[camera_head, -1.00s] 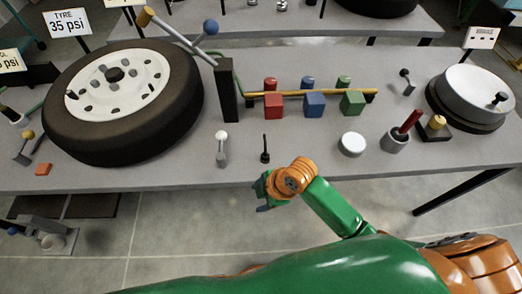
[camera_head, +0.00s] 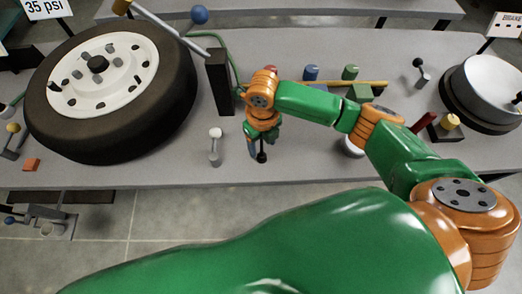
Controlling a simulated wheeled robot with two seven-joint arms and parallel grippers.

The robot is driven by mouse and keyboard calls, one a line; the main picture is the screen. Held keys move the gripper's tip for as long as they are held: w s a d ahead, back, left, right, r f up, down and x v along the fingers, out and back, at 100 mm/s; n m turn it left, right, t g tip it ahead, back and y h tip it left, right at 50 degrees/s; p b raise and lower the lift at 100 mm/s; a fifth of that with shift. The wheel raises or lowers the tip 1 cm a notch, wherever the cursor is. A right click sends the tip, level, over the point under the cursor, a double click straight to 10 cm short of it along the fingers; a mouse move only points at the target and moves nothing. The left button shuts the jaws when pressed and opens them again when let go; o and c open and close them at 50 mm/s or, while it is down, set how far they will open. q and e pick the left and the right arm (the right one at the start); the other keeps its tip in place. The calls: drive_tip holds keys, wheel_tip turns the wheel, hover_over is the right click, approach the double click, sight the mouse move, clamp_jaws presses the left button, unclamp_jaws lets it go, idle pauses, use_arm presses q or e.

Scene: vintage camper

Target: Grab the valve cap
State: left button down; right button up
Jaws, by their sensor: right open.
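A small black upright piece (camera_head: 262,157) stands at the table's front edge, left of centre. It may be the valve cap, but I cannot tell for sure at this size. My right gripper (camera_head: 257,147) is open and points down at this piece. The fingers are beside or just behind it, and I cannot tell whether they touch it. The wrist hides the area behind. My left gripper is not in view.
A tyre on a white wheel (camera_head: 170,105) lies at left. A black post (camera_head: 219,82) and a white-knobbed lever (camera_head: 215,147) stand near my gripper. Coloured blocks, partly hidden by my arm, and a silver drum (camera_head: 490,80) are to the right.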

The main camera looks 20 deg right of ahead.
sight(262, 154)
drive_tip(key=f, duration=0.1)
drive_tip(key=s+f, duration=0.1)
drive_tip(key=f, duration=0.1)
drive_tip(key=shift+a, duration=0.2)
drive_tip(key=shift+w+f, duration=0.2)
drive_tip(key=shift+f, duration=0.25)
clamp_jaws()
